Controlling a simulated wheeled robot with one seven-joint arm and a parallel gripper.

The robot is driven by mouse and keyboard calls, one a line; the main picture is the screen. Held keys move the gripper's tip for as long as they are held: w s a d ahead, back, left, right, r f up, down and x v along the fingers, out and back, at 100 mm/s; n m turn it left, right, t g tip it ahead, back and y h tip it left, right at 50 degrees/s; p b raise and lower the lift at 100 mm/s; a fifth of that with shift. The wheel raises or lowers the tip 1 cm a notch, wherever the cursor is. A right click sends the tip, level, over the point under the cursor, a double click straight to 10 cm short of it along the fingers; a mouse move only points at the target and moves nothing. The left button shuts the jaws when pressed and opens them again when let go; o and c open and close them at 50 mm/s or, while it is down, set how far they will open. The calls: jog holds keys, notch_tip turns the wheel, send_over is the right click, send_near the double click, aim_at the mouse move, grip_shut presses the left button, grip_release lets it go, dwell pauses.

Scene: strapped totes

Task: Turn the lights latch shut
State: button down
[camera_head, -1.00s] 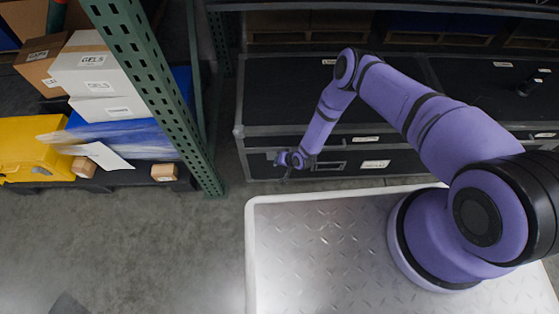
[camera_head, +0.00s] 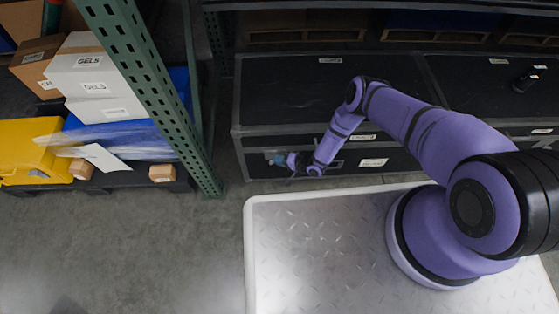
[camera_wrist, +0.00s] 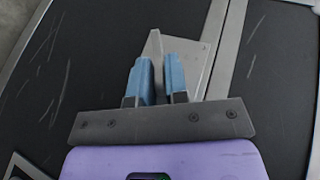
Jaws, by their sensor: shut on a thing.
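My gripper (camera_head: 276,160) is at the left part of the front face of a black case with grey metal edging (camera_head: 300,95). In the wrist view its two blue fingers (camera_wrist: 158,80) are closed on a thin, upright grey latch tab (camera_wrist: 154,46). The tab stands on a light grey metal plate (camera_wrist: 192,62) beside a long metal strip on the black case face. The lower part of the tab is hidden between the fingers. In the head view the latch is too small and covered to make out, and the case's labels (camera_head: 373,163) are unreadable.
A green rack post (camera_head: 150,85) stands left of the case, with boxes (camera_head: 90,75) and a yellow case (camera_head: 30,150) behind it. A second black case (camera_head: 480,80) adjoins on the right. Grey floor (camera_head: 120,245) is open at the lower left.

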dwell(0.3)
jog(key=c, duration=1.2)
grip_release()
jog(key=shift+c, duration=0.2)
jog(key=v, duration=1)
jog(key=shift+s+d, duration=0.2)
jog(key=shift+d, duration=0.2)
jog(key=shift+c, duration=0.5)
